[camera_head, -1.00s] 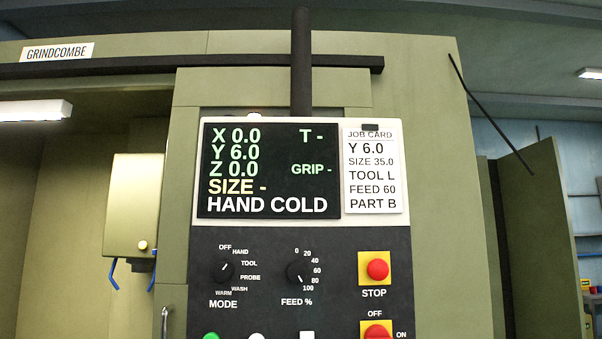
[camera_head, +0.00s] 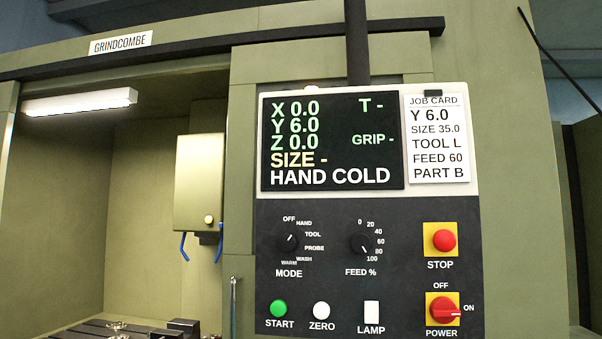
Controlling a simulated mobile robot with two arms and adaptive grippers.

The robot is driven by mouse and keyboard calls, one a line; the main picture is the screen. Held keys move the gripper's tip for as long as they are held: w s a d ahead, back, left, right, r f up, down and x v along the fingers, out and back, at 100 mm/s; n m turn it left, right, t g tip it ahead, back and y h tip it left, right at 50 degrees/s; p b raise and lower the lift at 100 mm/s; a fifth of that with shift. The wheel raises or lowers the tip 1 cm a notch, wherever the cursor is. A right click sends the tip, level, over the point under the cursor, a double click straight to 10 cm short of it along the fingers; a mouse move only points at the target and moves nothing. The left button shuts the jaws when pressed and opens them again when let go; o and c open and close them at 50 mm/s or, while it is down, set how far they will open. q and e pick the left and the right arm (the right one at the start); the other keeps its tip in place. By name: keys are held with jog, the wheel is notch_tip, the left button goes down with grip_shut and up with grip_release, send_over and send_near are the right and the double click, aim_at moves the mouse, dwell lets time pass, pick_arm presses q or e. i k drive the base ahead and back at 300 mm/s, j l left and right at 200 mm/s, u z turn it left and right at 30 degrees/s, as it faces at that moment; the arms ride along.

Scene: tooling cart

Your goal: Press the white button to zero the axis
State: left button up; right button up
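The white round button (camera_head: 321,310) sits low on the black control panel, with the label ZERO under it. It is between the green START button (camera_head: 278,309) and the white rectangular LAMP switch (camera_head: 371,314). The display (camera_head: 331,141) above reads X 0.0, Y 6.0, Z 0.0, T -, GRIP -, SIZE - and HAND COLD. The job card (camera_head: 437,138) beside it reads Y 6.0, SIZE 35.0, TOOL L, FEED 60, PART B. Neither of my grippers is in view.
The panel also holds the MODE knob (camera_head: 288,240), the FEED knob (camera_head: 361,243), the red STOP button (camera_head: 444,240) and the red POWER switch (camera_head: 443,309), turned to ON. The open machine bay lies left, with a spindle box (camera_head: 199,182). Space before the panel looks clear.

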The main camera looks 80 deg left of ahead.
aim_at(321, 310)
jog(key=u, duration=2.35)
